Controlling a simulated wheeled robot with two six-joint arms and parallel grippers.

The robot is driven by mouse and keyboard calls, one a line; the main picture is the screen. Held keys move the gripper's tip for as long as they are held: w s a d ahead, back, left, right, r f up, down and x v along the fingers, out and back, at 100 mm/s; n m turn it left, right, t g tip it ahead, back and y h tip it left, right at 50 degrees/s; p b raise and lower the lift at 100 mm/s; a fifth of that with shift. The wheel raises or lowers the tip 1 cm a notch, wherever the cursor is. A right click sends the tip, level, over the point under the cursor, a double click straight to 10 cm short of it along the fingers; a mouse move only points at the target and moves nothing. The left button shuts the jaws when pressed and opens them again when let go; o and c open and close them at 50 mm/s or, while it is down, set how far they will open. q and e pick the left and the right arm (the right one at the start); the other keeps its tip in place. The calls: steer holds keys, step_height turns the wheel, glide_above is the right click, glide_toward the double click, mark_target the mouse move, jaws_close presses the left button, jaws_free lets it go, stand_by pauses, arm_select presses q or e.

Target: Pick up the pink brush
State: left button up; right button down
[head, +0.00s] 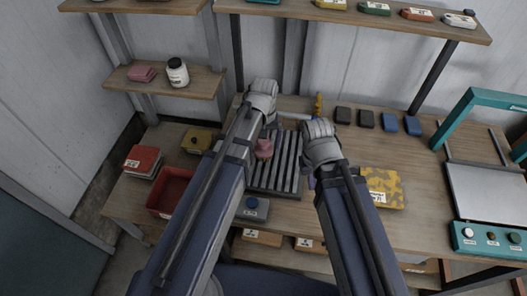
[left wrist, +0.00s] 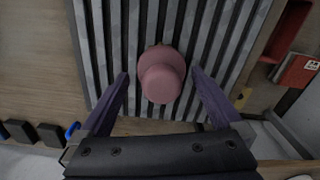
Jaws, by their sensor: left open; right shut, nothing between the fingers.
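The pink brush (head: 264,149) stands on a grey slatted panel (head: 288,176) on the workbench. In the left wrist view its round pink top (left wrist: 162,76) lies between my two open purple fingers, with a gap on both sides; the height between them is hard to tell. My left gripper (head: 264,104) is open and empty above the back left of the panel, its fingers mostly hidden in the head view. My right gripper (head: 320,152) is over the panel's right edge, shut and empty, its fingertips largely hidden.
A red tray (head: 158,213), red books (head: 142,160) and an olive box (head: 197,140) are at left. A yellow patterned box (head: 398,190), dark and blue blocks (head: 366,119) and a teal-framed machine (head: 487,190) are at right. Shelves (head: 205,84) stand above the bench.

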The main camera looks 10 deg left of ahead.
mark_target(264, 148)
arm_select(q)
steer(key=f+b, duration=0.1)
steer(key=f, duration=0.1)
steer(key=f+b, duration=0.2)
steer(key=shift+w+a, duration=0.15)
steer(key=shift+w, duration=0.05)
arm_select(e)
step_height(264, 148, down, 4)
arm_select(q)
steer(key=shift+r, duration=0.1)
steer(key=shift+c, duration=0.2)
arm_select(e)
steer(key=shift+r, duration=0.1)
arm_select(q)
steer(key=c, duration=1.2)
